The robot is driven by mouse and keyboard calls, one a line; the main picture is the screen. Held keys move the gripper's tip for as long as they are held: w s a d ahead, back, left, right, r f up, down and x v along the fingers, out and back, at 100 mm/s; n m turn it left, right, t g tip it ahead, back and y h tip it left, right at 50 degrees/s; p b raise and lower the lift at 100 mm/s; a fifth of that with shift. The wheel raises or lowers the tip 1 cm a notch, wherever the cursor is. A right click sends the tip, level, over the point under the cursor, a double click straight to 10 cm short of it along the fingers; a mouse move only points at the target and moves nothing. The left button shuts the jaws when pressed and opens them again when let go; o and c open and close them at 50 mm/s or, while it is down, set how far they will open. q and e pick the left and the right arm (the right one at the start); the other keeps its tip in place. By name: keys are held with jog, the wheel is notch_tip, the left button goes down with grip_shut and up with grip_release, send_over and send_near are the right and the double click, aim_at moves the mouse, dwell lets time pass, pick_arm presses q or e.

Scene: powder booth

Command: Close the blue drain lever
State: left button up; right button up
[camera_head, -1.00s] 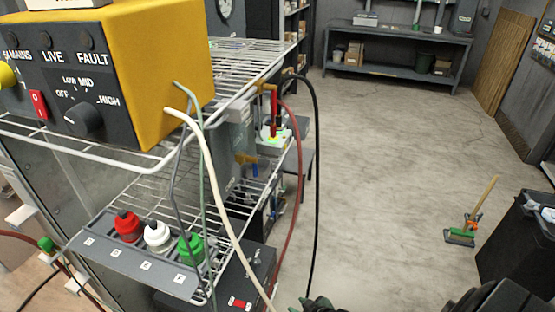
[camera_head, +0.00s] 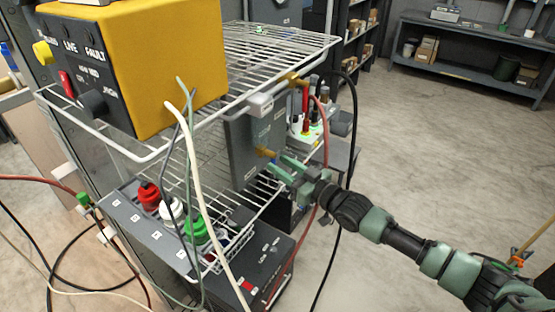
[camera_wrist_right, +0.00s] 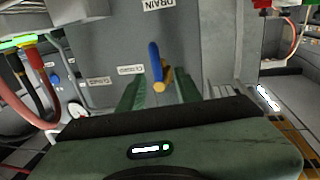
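The blue drain lever (camera_wrist_right: 154,60) is on a brass valve stem (camera_wrist_right: 159,86) on the grey panel, below a DRAIN label (camera_wrist_right: 158,4). In the right wrist view it points up from the brass. In the head view the brass fitting (camera_head: 265,152) shows on the grey box (camera_head: 243,150), with the blue part mostly hidden by my fingers. My right gripper (camera_head: 279,170) is at the lever. In the wrist view its green fingers (camera_wrist_right: 158,91) are apart, one on each side of the lever and brass. Contact cannot be told. My left gripper is out of view.
A yellow control box (camera_head: 180,60) sits on the wire shelf (camera_head: 285,52). Pale, red and black hoses (camera_head: 350,130) hang near my right arm. Red, white and green connectors (camera_head: 197,231) are at lower left. The floor to the right is mostly clear.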

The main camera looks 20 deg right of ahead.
jog(key=shift+x, duration=1.1)
jog(key=shift+d, duration=0.15)
grip_shut()
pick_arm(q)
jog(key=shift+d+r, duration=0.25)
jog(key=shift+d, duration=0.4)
